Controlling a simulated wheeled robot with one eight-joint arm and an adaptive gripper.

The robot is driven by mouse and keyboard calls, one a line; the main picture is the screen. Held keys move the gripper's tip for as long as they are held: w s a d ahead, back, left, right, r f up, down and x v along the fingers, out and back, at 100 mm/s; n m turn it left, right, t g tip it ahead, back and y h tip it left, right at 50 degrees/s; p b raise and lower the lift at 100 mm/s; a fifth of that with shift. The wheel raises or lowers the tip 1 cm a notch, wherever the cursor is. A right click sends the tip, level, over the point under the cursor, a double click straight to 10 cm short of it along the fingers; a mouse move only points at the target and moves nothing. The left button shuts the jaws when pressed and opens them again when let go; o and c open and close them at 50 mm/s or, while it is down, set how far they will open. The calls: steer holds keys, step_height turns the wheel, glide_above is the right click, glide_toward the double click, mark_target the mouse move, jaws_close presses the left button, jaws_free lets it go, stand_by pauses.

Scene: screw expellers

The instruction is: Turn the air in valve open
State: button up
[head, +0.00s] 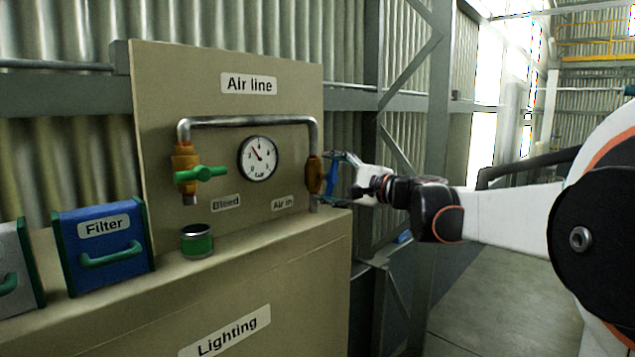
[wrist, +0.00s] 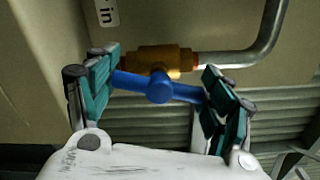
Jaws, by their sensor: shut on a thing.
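The air in valve has an orange-brass body (head: 314,175) on the right leg of the grey pipe, above the "Air in" label (head: 283,203). Its blue handle (head: 331,179) faces my gripper (head: 337,172). In the wrist view the brass body (wrist: 170,60) sits behind the blue handle (wrist: 160,87). The handle runs nearly along the pipe, slightly tilted. My gripper (wrist: 161,82) has its teal-padded fingers at the two ends of the handle, shut on it lengthwise. The right finger hides that end of the handle.
The bleed valve with a green handle (head: 201,173) is on the left pipe leg, above a green can (head: 197,241). A round gauge (head: 258,158) hangs between the valves. A blue filter box (head: 103,246) stands left on the ledge. Open floor lies right of the cabinet.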

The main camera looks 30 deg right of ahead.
steer(key=shift+f+n+b, duration=0.1)
steer(key=shift+n+b, duration=0.25)
steer(key=shift+n, duration=1.25)
steer(key=o, duration=1.1)
